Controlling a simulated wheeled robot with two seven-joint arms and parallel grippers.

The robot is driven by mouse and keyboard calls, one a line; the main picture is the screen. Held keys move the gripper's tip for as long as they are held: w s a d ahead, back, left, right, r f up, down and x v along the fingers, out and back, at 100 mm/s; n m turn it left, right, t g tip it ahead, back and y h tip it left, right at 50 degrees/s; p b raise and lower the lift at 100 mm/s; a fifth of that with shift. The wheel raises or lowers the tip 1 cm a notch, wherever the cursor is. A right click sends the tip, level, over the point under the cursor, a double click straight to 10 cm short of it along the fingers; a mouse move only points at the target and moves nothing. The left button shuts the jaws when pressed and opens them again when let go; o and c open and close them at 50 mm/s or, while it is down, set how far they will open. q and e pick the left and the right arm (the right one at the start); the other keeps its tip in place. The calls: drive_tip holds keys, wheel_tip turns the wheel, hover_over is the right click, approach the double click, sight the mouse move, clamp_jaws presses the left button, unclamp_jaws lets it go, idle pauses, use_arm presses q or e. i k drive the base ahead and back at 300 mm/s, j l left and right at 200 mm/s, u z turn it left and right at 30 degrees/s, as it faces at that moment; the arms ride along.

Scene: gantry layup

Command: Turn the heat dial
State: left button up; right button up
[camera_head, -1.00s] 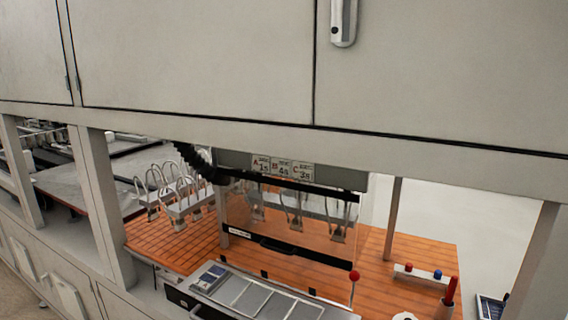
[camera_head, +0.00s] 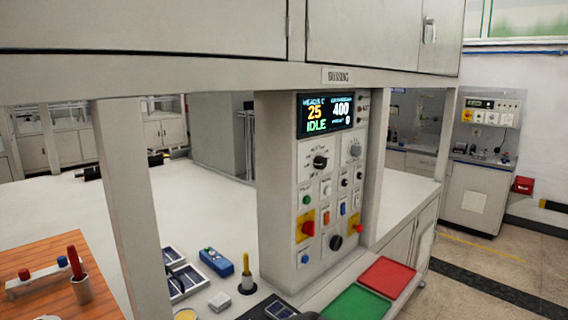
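A control panel (camera_head: 308,200) stands upright on a column right of centre. Its lit screen (camera_head: 326,114) reads 25, 400 and IDLE. Another black knob (camera_head: 336,242) sits low on the panel. The labels are too small to read, so I cannot tell which one is the heat dial.
Red knobs (camera_head: 308,228) and small buttons surround the dials. A green mat (camera_head: 357,304) and a red mat (camera_head: 387,277) lie on the ledge before the panel. A blue device (camera_head: 216,262) and a yellow-handled tool (camera_head: 246,270) stand left. A post (camera_head: 125,190) rises further left.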

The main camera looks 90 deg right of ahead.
sight(321, 162)
drive_tip(key=z, duration=2.95)
